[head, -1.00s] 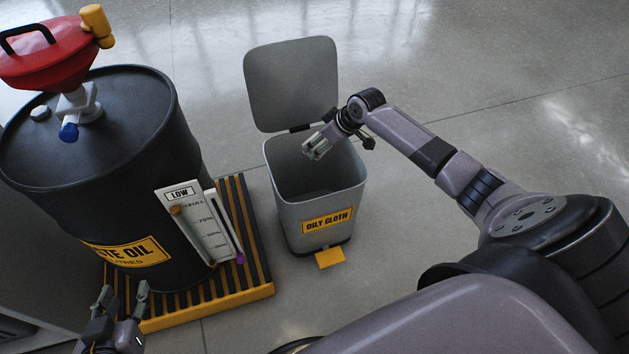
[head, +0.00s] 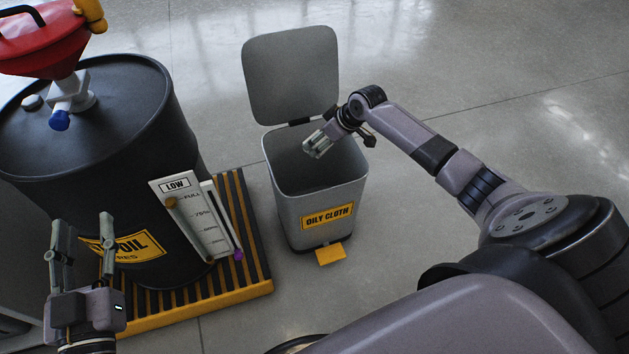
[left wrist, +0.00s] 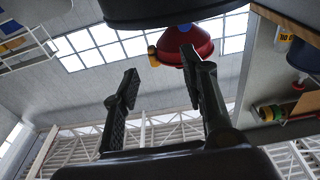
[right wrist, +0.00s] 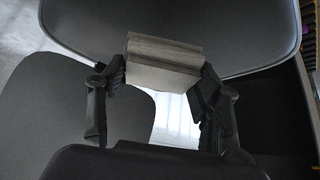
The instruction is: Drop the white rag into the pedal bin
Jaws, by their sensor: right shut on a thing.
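The grey pedal bin (head: 290,215) stands on the floor with an "OILY CLOTH" label, its lid (head: 291,76) raised behind the opening. My right gripper (head: 316,146) is over the bin's opening. In the right wrist view it is shut on a folded, pale grey block of cloth, the white rag (right wrist: 165,63), held between both fingers.
A black waste oil drum (head: 95,140) with a red funnel (head: 40,45) stands on a striped yellow-edged pallet (head: 250,250) left of the bin. A level gauge (head: 190,215) is on its front. The yellow pedal (head: 330,255) faces me. The floor right of the bin is clear.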

